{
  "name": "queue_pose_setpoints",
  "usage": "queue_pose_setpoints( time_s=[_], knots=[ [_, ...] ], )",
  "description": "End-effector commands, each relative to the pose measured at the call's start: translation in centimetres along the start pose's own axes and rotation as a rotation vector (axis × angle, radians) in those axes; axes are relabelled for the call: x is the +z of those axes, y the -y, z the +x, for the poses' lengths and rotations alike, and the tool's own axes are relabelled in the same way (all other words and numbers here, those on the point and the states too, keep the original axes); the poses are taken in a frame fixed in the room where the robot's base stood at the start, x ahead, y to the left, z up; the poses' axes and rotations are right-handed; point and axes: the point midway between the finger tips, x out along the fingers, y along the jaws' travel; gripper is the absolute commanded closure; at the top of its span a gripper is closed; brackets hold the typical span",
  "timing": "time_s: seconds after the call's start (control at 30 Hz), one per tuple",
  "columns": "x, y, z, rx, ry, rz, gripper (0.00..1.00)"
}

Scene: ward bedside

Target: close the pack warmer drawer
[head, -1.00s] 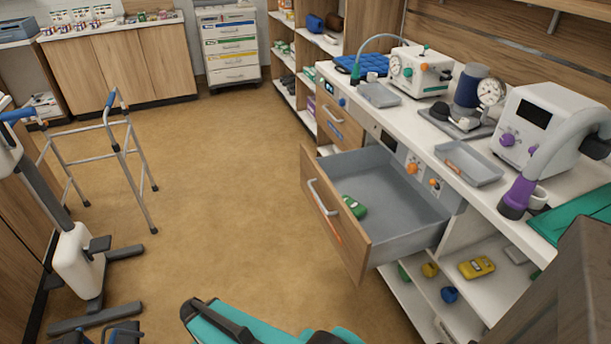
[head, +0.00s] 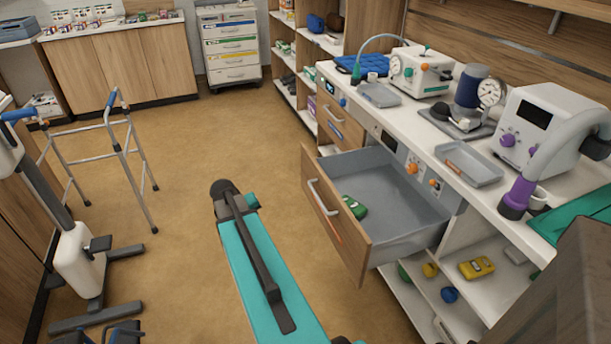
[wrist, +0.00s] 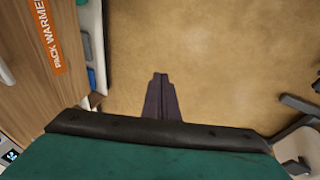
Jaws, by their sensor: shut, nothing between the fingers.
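The pack warmer drawer stands pulled well out of the counter in the head view, its wooden front (head: 335,215) facing the open floor. A pale bar handle (head: 322,197) and an orange strip are on that front. A green device (head: 355,207) lies inside the grey drawer tray (head: 405,205). In the wrist view an orange PACK WARMER label (wrist: 47,38) shows on a wooden panel at the upper left. My gripper (wrist: 160,78) is shut and empty, to the right of that panel with floor behind it. In the head view my teal arm shows left of the drawer, but I cannot make out the fingertips.
The counter (head: 410,122) above holds a grey tray (head: 468,165) and medical devices. The floor between is clear.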

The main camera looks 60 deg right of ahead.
Motion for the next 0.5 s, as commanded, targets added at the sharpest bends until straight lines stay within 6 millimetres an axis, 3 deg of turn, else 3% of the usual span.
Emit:
queue_pose_setpoints(
  time_s=[0.03, 0.1, 0.3, 0.5],
  knots=[
    [-1.4, -2.4, -0.8, 0.020, -0.021, 0.030, 1.00],
    [-2.9, -5.4, -1.9, 0.047, -0.046, 0.064, 1.00],
    [-6.0, -13.8, -5.2, 0.125, -0.110, 0.157, 1.00],
    [-7.3, -19.1, -7.5, 0.177, -0.147, 0.214, 1.00]
  ],
)
